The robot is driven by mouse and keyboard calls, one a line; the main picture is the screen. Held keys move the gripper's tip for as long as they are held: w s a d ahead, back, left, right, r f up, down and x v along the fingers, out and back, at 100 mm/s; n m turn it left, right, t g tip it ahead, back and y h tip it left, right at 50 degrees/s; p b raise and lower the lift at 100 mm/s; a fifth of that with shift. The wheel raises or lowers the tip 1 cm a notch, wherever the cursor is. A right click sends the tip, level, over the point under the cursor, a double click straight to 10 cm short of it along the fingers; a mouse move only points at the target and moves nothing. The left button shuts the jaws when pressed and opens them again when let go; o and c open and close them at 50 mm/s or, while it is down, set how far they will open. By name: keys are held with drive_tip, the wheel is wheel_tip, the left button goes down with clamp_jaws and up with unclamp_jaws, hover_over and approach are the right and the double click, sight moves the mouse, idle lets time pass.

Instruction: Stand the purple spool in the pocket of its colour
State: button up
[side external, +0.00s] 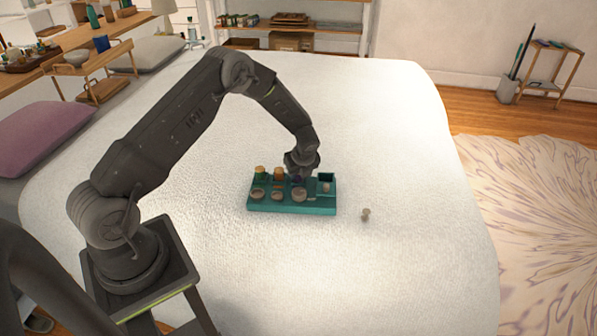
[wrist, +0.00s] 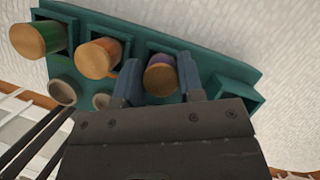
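The purple spool (wrist: 161,76), with a wooden end facing the camera, is between the two blue-grey fingers of my gripper (wrist: 160,82) in the wrist view. The fingers appear to touch it on both sides. The spool is at the third pocket of the teal rack (side external: 292,209); its lower end is hidden, so I cannot tell how deep it sits. In the side view my gripper (side external: 300,172) comes down over the rack and mostly hides the spool. A green spool (wrist: 38,38) and an orange spool (wrist: 98,57) stand in the two pockets to its left.
The rack's fourth pocket (wrist: 237,94) on the right is empty. Round cups (side external: 278,195) line the rack's front. A small pale object (side external: 365,214) lies on the white bed (side external: 400,130) to the right of the rack. The bed around is otherwise clear.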

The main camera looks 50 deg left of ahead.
drive_tip(key=s+d+r+n, duration=0.2)
drive_tip(key=s+d+r, duration=0.15)
drive_tip(key=r, duration=0.75)
drive_tip(key=s+d+r+n, duration=0.25)
drive_tip(key=d+r, duration=0.25)
drive_tip(key=r, duration=0.6)
drive_tip(key=s+d+r+n+t+h, duration=0.2)
drive_tip(key=s+d+r+n, duration=0.35)
drive_tip(key=s+r, duration=0.2)
drive_tip(key=s+d+r+n+t+h, duration=0.1)
drive_tip(key=s+d+r+n, duration=0.1)
drive_tip(key=s+n, duration=0.3)
drive_tip(key=s+d+r+n+t+h, duration=0.1)
drive_tip(key=s+d+r+n, duration=0.2)
drive_tip(key=s, duration=0.8)
drive_tip(key=d+n, duration=0.2)
drive_tip(key=shift+n, duration=0.3)
